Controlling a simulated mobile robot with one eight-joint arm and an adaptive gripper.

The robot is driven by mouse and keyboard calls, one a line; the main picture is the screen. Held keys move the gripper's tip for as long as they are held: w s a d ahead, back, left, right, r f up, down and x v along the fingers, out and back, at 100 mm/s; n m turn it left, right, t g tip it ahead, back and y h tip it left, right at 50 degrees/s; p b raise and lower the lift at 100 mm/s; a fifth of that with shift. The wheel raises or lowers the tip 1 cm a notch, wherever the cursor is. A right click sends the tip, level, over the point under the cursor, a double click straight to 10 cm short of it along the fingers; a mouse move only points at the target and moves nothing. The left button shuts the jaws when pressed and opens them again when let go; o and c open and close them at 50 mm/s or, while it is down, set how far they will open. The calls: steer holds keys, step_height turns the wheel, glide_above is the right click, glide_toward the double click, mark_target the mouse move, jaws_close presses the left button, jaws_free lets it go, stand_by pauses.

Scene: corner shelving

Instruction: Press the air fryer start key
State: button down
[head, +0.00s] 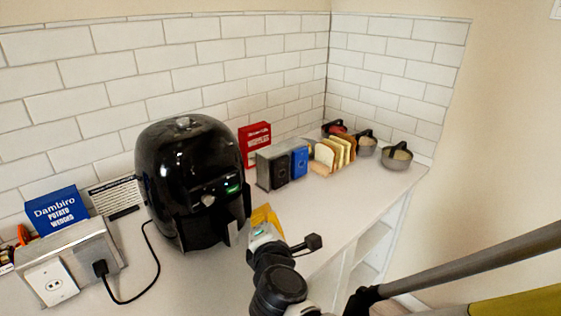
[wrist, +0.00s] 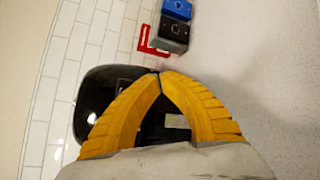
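The black air fryer (head: 185,155) stands upright on the counter. Its front panel has a small green lit mark (head: 232,189) and a knob-like part (head: 207,199). The start key is too small to make out. My gripper (head: 264,214) is in front of the fryer, to the right of its drawer handle in the head view. In the wrist view my gripper's yellow fingers (wrist: 159,73) meet at the tips, with nothing between them. The air fryer (wrist: 92,98) lies behind them, its front partly hidden. I cannot tell whether they touch it.
A wall outlet box (head: 52,281) with the fryer's cord is at front left, beside a blue potato wedges box (head: 58,213).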

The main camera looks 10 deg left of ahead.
mark_target(241, 188)
steer(key=shift+a, duration=0.2)
steer(key=w+a, duration=0.5)
steer(key=a, duration=0.1)
steer(key=shift+w+a, duration=0.2)
steer(key=shift+w, duration=0.15)
steer(key=shift+w+a, duration=0.1)
stand_by(1.5)
steer(key=shift+w+a, duration=0.15)
steer(key=shift+a, duration=0.1)
steer(key=shift+w+a+b, duration=0.25)
steer(key=shift+b, duration=0.05)
stand_by(0.6)
steer(key=shift+s+d, duration=0.5)
steer(key=shift+d, duration=0.1)
stand_by(0.4)
steer(key=shift+s+d, duration=1.65)
steer(key=shift+d, duration=0.25)
